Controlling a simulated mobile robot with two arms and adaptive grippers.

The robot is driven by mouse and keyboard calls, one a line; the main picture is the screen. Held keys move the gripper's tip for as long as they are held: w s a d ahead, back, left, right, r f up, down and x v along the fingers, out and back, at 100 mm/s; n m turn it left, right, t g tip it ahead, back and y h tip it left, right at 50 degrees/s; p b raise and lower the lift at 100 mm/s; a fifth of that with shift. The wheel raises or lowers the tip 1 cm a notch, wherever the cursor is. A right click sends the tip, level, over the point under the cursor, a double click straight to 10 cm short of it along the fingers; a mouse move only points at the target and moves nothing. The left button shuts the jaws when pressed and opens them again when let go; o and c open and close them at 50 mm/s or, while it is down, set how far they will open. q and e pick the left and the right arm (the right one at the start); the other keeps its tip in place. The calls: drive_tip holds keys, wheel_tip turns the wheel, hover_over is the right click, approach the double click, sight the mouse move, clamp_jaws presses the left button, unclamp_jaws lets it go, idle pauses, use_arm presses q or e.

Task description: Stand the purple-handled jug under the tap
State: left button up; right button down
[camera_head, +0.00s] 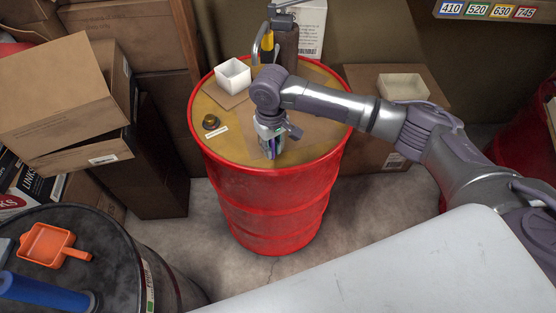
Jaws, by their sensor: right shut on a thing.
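My right gripper (271,147) points down over the front middle of the red drum's top. It is shut, with a bright purple strip, which looks like the jug's handle (273,149), between its fingers. The rest of the jug is hidden or too small to tell, so I cannot see whether it touches the drum top. My left gripper is out of view.
The red drum (265,205) carries a white square cup (233,76) at back left and a small dark round knob (211,121) at left. A dark drum (105,240) with an orange scoop (47,246) stands lower left. Cardboard boxes (60,95) crowd the left.

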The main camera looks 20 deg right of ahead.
drive_tip(key=shift+w+a+f, duration=0.1)
drive_tip(key=shift+w+a, duration=0.15)
drive_tip(key=shift+w, duration=0.7)
drive_tip(key=shift+w+a+b, duration=0.15)
drive_tip(key=shift+w+b, duration=0.1)
drive_tip(key=shift+w, duration=0.5)
drive_tip(key=shift+w+a+b, duration=0.15)
drive_tip(key=shift+w+b, duration=0.1)
drive_tip(key=shift+w, duration=0.45)
drive_tip(key=shift+f, duration=0.45)
drive_tip(key=c, duration=1)
unclamp_jaws()
drive_tip(key=shift+c, duration=0.2)
